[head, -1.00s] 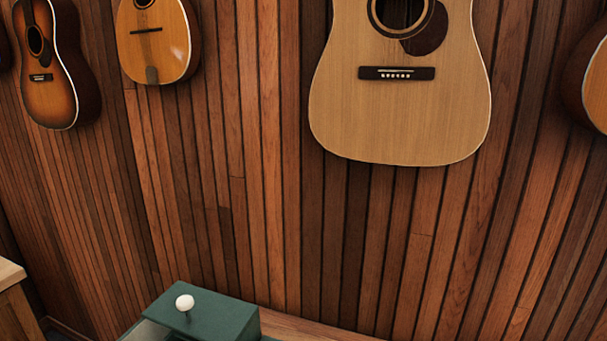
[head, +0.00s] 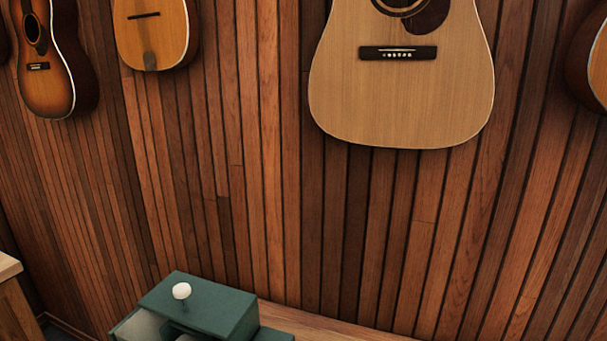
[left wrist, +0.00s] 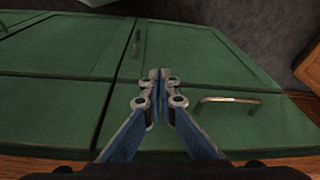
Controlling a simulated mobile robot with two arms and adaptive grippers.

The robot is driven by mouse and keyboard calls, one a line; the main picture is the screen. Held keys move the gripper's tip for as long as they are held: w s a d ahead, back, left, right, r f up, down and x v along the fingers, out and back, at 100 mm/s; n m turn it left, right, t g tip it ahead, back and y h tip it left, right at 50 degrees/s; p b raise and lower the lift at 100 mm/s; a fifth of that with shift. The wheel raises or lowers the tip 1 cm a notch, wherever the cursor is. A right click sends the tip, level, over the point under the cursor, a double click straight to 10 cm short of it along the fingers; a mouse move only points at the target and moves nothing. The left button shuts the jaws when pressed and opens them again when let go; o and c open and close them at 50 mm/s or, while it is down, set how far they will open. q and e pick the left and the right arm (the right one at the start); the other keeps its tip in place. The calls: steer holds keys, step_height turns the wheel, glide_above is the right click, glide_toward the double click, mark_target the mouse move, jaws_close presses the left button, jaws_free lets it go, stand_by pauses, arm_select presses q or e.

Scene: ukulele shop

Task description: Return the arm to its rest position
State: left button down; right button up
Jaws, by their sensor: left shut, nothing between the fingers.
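My left gripper (left wrist: 159,80) shows in the left wrist view with its fingertips together and nothing between them. Green cabinet fronts (left wrist: 60,108) with metal handles lie beyond it. One handle (left wrist: 228,101) is to the right of the fingers, apart from them. No arm or gripper of mine shows in the head view. My right gripper is in neither view.
In the head view a green box with a white knob (head: 200,304) stands on a wooden surface (head: 320,325) at the bottom. A wooden furniture corner (head: 8,270) is at the left edge. Several guitars, one large and pale (head: 400,95), hang on the plank wall (head: 270,200).

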arm_select(q)
steer(key=s+f+b, duration=0.2)
steer(key=f, duration=0.6)
steer(key=s+f+b, duration=0.1)
steer(key=s+f, duration=0.1)
steer(key=f, duration=0.7)
steer(key=s+a+f+g+b, duration=0.1)
steer(key=s+f+b, duration=0.2)
steer(key=s+f, duration=0.5)
steer(key=s+a+f+g+b, duration=0.1)
steer(key=s+f+b, duration=0.3)
steer(key=s+f, duration=0.4)
step_height(320, 180, down, 6)
steer(key=shift+s+a+f, duration=0.25)
steer(key=shift+s+a, duration=0.05)
steer(key=shift+a, duration=0.4)
steer(key=c, duration=2.7)
jaws_free()
